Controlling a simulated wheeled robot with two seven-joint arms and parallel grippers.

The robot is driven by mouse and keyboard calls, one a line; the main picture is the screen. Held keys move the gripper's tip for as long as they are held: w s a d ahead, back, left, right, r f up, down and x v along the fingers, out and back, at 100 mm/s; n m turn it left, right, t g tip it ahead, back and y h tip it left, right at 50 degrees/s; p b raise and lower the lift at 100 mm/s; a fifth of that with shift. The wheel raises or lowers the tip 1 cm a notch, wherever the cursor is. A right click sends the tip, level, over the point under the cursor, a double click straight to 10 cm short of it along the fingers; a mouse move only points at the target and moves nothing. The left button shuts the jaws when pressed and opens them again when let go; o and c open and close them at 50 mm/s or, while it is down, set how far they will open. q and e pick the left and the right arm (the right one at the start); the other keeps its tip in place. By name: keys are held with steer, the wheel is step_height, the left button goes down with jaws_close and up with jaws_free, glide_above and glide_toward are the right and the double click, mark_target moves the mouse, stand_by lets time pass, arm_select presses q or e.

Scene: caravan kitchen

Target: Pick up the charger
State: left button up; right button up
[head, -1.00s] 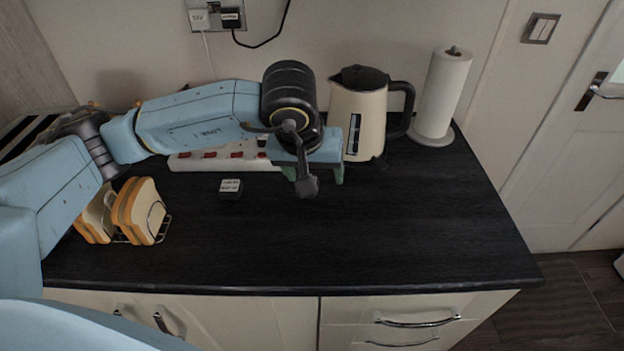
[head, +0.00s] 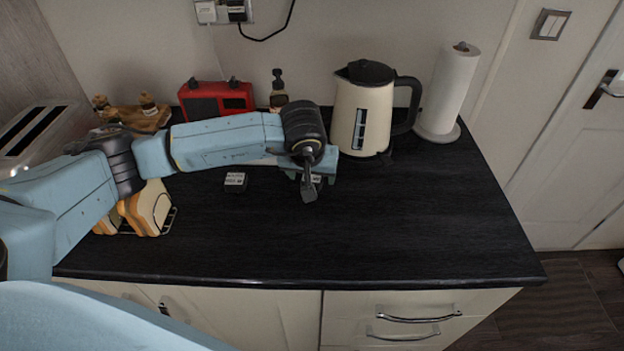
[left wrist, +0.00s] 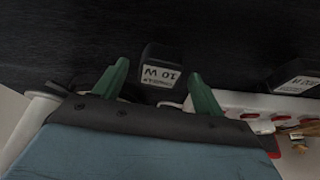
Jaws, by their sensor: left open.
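My right gripper is not in view.
A white power strip (left wrist: 250,115) with red switches lies close behind the gripper. A cream kettle (head: 362,112) and paper roll (head: 449,90) stand to the right. A red radio (head: 217,98), toaster (head: 42,135) and bread rack (head: 150,210) are left. The front worktop is clear.

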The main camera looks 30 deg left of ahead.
arm_select(q)
steer(key=shift+x, duration=0.8)
steer(key=c, duration=1.1)
